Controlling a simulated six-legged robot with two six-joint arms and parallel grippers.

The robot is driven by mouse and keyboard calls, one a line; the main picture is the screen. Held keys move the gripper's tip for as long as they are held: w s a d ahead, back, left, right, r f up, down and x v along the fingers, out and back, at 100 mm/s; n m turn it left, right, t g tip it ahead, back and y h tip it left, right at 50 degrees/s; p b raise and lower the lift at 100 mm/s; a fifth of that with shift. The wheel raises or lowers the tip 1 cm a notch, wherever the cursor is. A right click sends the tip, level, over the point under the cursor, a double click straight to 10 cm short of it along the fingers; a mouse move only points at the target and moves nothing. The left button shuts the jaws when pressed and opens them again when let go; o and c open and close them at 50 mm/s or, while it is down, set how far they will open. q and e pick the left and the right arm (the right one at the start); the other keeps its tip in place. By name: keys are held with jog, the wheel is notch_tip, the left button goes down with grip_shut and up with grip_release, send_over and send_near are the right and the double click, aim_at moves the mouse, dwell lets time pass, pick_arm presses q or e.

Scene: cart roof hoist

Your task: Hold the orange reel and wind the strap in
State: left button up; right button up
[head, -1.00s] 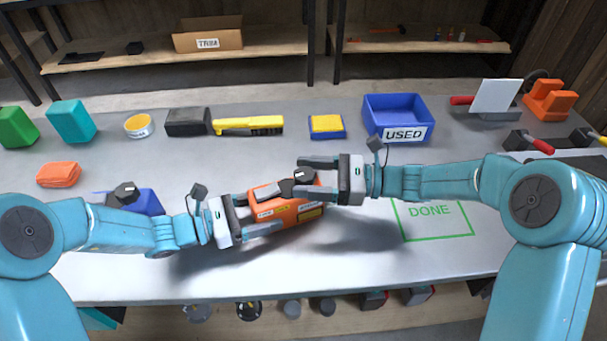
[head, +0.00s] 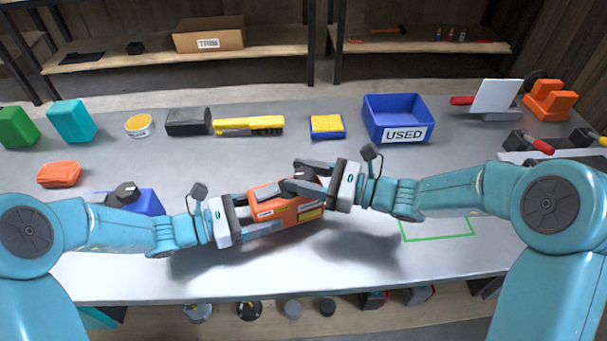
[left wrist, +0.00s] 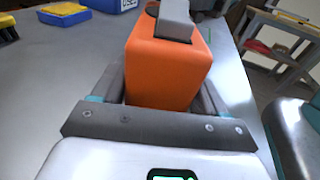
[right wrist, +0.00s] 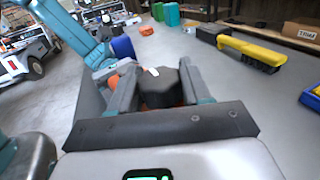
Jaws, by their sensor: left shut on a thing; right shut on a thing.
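The orange reel (head: 270,211) is held above the grey table near its front middle. My left gripper (head: 262,212) is shut on the reel's body from the left. In the left wrist view the orange body (left wrist: 165,75) stands between the left fingers, with a grey part on top. My right gripper (head: 308,178) is at the reel's upper right, shut on the dark crank knob. The knob (right wrist: 158,88) sits between the right fingers in the right wrist view. No strap can be made out; my grippers hide part of the reel.
A blue USED bin (head: 398,117), a blue-yellow sponge (head: 327,126), a yellow-handled brush (head: 248,125) and a yellow tin (head: 139,126) stand along the back. An orange case (head: 59,174) lies left. A green outlined square (head: 436,238) is at right, partly under my right arm. The front middle is clear.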

jog(key=shift+m+t, duration=0.4)
jog(key=shift+t, duration=0.1)
jog(key=o, duration=1)
